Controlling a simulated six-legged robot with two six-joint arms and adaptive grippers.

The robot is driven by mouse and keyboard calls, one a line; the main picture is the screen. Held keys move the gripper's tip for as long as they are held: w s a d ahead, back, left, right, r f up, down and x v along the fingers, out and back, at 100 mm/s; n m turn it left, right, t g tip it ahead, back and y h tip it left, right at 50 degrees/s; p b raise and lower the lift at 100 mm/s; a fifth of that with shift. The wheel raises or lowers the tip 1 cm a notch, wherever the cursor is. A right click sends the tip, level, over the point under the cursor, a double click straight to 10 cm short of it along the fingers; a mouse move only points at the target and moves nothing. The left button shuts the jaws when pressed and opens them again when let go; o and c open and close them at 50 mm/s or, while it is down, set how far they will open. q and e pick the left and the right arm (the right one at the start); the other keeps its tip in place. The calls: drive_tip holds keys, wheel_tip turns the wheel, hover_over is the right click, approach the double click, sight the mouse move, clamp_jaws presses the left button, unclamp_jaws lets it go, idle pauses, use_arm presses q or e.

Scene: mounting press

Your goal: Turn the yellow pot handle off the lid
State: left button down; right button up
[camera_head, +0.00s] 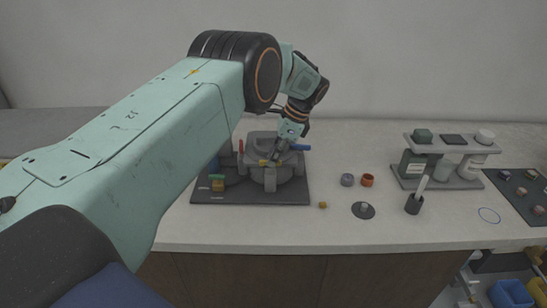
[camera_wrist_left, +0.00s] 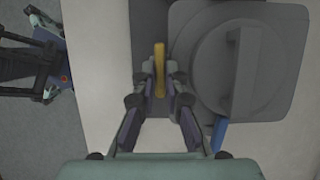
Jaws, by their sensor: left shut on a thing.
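The grey mounting press (camera_head: 285,190) stands on a dark base plate on the counter. Its round grey lid (camera_wrist_left: 205,75) with a raised bar shows in the left wrist view. The yellow pot handle (camera_wrist_left: 160,58) is a narrow upright bar at the lid's left edge in that view. A small yellow bit of it (camera_head: 263,163) shows at the front of the press in the head view. My left gripper (camera_wrist_left: 160,78) is shut on the handle, one finger on each side; it also shows over the press in the head view (camera_head: 275,156). My right gripper is not in view.
Small grey and orange cups (camera_head: 367,180), a dark disc (camera_head: 363,210) and a rack of jars (camera_head: 440,185) stand to the right. The counter front is mostly clear.

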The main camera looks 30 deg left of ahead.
use_arm(q)
drive_tip(key=shift+w+r, duration=0.15)
drive_tip(key=shift+r, duration=0.05)
drive_tip(key=c, duration=1.4)
unclamp_jaws()
drive_tip(key=shift+f, duration=0.1)
drive_tip(key=v, duration=1.2)
drive_tip(key=shift+a, duration=0.1)
